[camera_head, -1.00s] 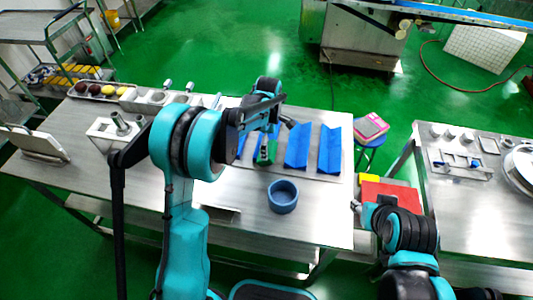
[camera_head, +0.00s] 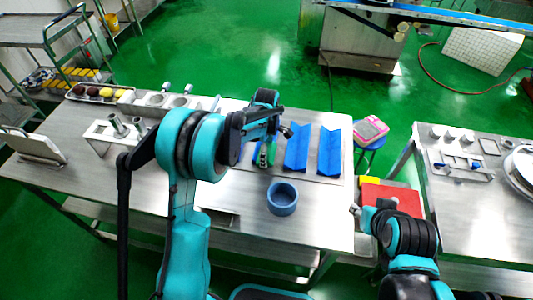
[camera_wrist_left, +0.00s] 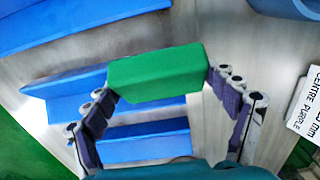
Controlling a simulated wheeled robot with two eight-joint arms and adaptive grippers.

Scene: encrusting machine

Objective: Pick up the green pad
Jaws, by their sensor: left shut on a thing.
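The green pad (camera_wrist_left: 155,72) is a block held between the two fingertips of my left gripper (camera_wrist_left: 163,84) in the left wrist view. The fingers press on its two ends, and it hangs over blue pads lying on the table. In the head view the left gripper (camera_head: 265,155) is over the table among the blue pads, and the green pad (camera_head: 271,152) is mostly hidden by it. How high the pad is above the table is hard to tell. My right gripper (camera_head: 355,209) is small beside the table's right edge, and its jaws are unclear.
Blue folded pads (camera_head: 298,147) lie to the right on the steel table (camera_head: 320,230). A blue ring-shaped cup (camera_head: 282,198) stands nearer. A white label (camera_wrist_left: 307,108) shows in the wrist view. A stool with a pink item (camera_head: 370,128) stands behind the right edge.

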